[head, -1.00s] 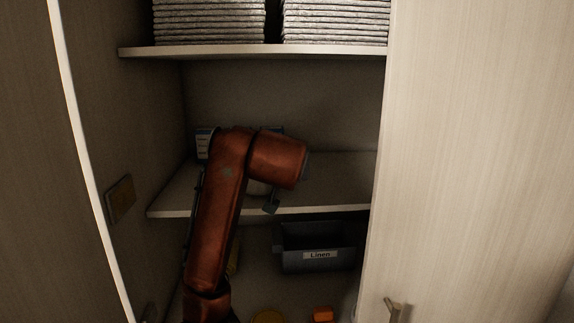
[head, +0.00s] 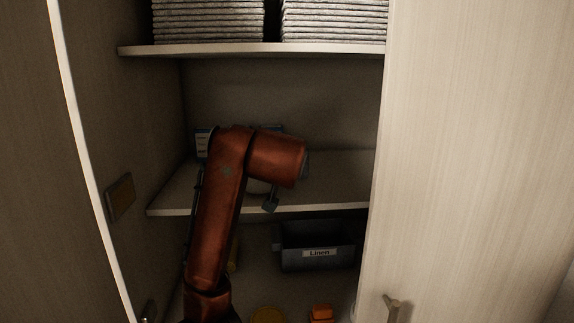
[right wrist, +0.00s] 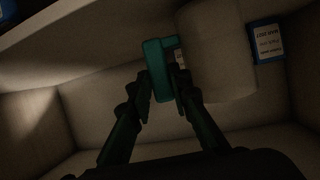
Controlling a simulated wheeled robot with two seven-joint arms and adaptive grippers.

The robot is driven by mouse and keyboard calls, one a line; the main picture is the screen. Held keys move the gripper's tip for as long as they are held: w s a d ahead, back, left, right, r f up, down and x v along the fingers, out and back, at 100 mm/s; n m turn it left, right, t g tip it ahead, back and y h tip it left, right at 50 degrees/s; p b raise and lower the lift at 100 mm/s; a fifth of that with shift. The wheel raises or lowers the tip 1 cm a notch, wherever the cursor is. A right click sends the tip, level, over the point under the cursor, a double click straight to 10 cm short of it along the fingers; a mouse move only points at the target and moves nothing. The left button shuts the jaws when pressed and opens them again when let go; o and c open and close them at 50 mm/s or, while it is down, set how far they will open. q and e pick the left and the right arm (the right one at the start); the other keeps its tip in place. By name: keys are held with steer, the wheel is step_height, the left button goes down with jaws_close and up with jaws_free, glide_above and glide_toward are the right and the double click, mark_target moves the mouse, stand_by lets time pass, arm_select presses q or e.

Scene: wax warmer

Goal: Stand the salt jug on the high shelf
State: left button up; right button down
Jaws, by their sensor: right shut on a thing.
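In the right wrist view the salt jug appears as a pale rounded body (right wrist: 218,60) with a teal handle (right wrist: 156,72) on its left side. My right gripper (right wrist: 162,84) is shut on that handle, one finger on each side. In the head view my red right arm hides most of the gripper and jug; a pale patch (head: 257,187) shows under the arm, at the middle shelf (head: 335,180). I cannot tell whether the jug touches the shelf. The upper shelf (head: 250,50) carries folded stacks. My left gripper is not in view.
A box with a blue and white label (right wrist: 267,42) stands close beside the jug. A dark bin marked Linen (head: 318,250) sits below the middle shelf. Yellow (head: 268,315) and orange (head: 321,313) things lie lower down. The middle shelf's right part is clear.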

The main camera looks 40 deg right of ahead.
steer(key=shift+f+b, duration=0.5)
steer(key=shift+f, duration=0.05)
stand_by(0.9)
steer(key=shift+s, duration=0.1)
steer(key=c, duration=1.7)
jaws_free()
steer(key=shift+v, duration=3.95)
steer(key=v, duration=1.2)
